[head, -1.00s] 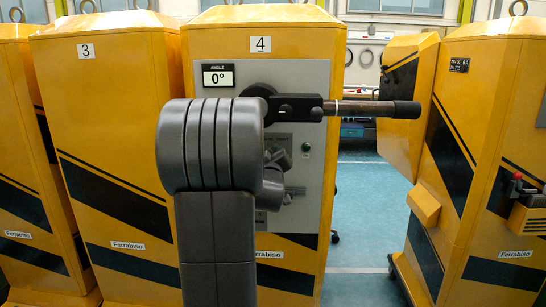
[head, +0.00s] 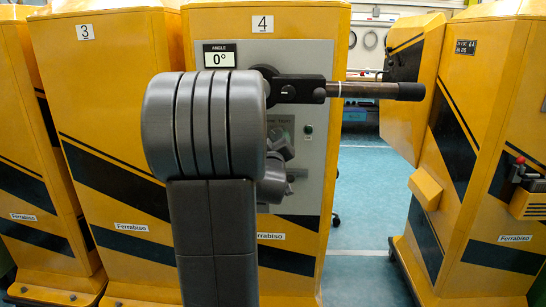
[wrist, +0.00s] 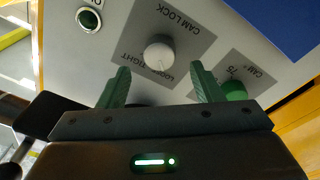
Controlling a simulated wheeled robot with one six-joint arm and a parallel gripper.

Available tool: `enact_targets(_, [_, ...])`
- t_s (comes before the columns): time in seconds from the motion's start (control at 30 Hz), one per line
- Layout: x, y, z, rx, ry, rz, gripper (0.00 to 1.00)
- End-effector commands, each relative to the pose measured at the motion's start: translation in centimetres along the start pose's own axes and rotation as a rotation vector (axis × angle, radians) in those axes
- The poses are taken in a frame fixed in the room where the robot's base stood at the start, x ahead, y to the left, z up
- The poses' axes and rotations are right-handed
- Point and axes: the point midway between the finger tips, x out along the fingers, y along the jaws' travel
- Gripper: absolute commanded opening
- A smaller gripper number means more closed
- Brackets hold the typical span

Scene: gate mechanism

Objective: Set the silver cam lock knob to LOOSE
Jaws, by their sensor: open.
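The silver cam lock knob (wrist: 159,53) shows in the wrist view on a grey plate marked CAM LOCK, with lettering for LOOSE and TIGHT below it, upside down in the picture. I cannot tell which way the knob is set. My gripper (wrist: 160,82) is open, its two green fingers apart, with the knob seen beyond and between the fingertips. Nothing is between the fingers.
A green knob (wrist: 234,90) sits on a second plate close to the right finger. A round green button (wrist: 89,19) is at upper left. In the head view a lever (head: 340,90) sticks out right from the panel of cabinet 4 (head: 262,40), under a 0° display (head: 220,55).

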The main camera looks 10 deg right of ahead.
Motion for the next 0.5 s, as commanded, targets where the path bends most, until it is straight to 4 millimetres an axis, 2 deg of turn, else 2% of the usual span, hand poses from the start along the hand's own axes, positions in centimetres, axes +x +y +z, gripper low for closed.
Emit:
enact_targets(0.03, [-1.4, 0.0, -0.1, 0.0, 0.001, 0.0, 0.6])
enact_targets(0.2, [-5.2, 0.0, -0.1, -0.001, 0.002, -0.001, 0.6])
enact_targets(0.33, [-7.6, 0.0, 0.0, 0.0, 0.001, -0.001, 0.6])
enact_targets(0.5, [-9.4, 0.0, 0.0, 0.0, 0.001, 0.0, 0.6])
